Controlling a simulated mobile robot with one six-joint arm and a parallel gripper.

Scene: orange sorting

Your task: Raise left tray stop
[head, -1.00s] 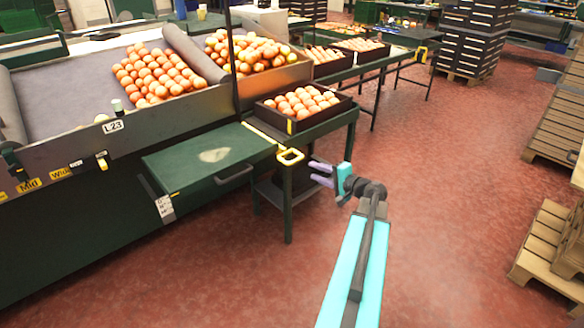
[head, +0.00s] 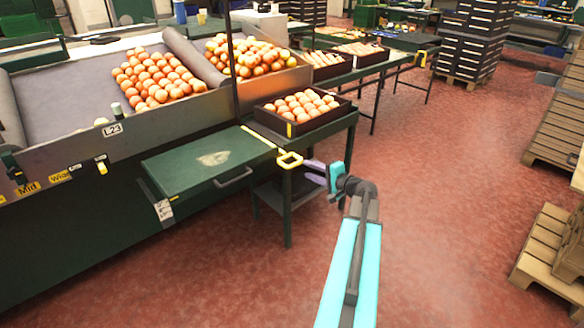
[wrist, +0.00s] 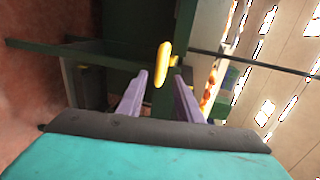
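The left tray stop (head: 289,159) is a yellow loop handle at the front corner of the green stand that holds a tray of oranges. It also shows in the wrist view (wrist: 163,65), ahead of the fingers and roughly in line with the gap between them. My gripper (head: 314,171) has purple fingers and is just right of and slightly below the yellow loop in the head view. In the wrist view my gripper (wrist: 160,92) is open with nothing between the fingers. I cannot tell the exact distance from fingertips to loop.
A black tray of oranges (head: 262,117) sits on the stand behind the loop. A green drawer-like panel (head: 190,165) with a dark handle lies left of it. A similar yellow loop (head: 421,58) is on a farther table. Wooden pallets (head: 545,250) stand right; red floor between is clear.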

